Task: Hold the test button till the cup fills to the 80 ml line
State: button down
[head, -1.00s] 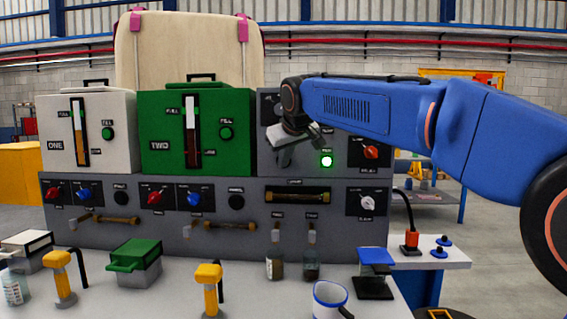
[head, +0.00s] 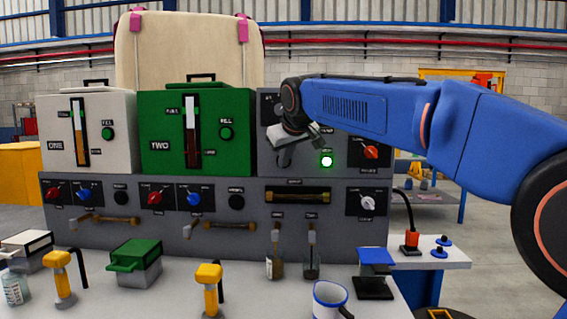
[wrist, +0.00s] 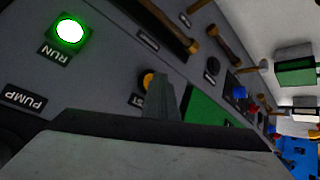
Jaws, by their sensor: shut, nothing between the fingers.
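My gripper (head: 292,142) is at the grey panel's upper right section, left of the lit green RUN lamp (head: 327,161). In the wrist view its shut fingers (wrist: 165,98) reach to a round orange button (wrist: 148,80), whose label is partly covered and ends in "ST". The fingertips overlap the button's edge; I cannot tell whether they press it. A white cup with a blue rim (head: 328,298) stands on the bench at the front. Its fill line and contents are not readable.
Yellow taps (head: 209,285) and a green box (head: 136,262) are on the bench. A blue-topped stand (head: 375,285) is right of the cup. The green TWO tank (head: 225,140) is left of my gripper.

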jog(key=shift+s, duration=0.8)
jog(key=s, duration=0.5)
jog(key=shift+a, duration=0.1)
dwell(0.5)
